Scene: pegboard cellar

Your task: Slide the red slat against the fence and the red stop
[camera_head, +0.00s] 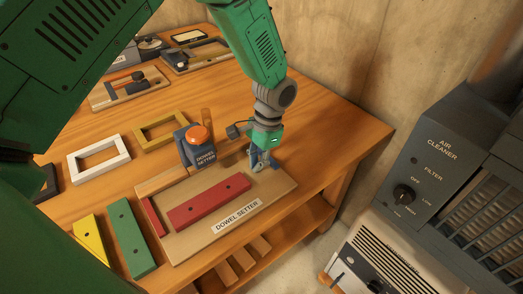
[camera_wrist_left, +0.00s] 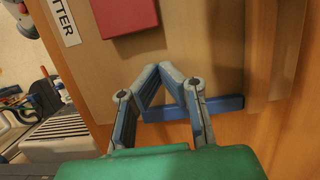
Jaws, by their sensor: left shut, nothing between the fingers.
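The red slat (camera_head: 208,202) lies flat on the light wooden board labelled DOWEL SETTER (camera_head: 200,240). The short red stop (camera_head: 153,217) is at the board's left end, with a narrow gap to the slat. The wooden fence (camera_head: 165,179) runs along the board's back edge, and bare board shows between it and the slat. My left gripper (camera_head: 262,165) is shut and empty over the board's right end, beyond the slat's right end. In the left wrist view, its fingertips (camera_wrist_left: 173,72) meet close to one end of the slat (camera_wrist_left: 125,16), without touching it. My right gripper is out of view.
A blue bar (camera_wrist_left: 195,108) lies behind the left fingers. A dowel setter block with an orange knob (camera_head: 199,145) stands behind the board. Green (camera_head: 131,238) and yellow (camera_head: 90,240) slats lie left of it. An air cleaner (camera_head: 440,160) stands right of the bench.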

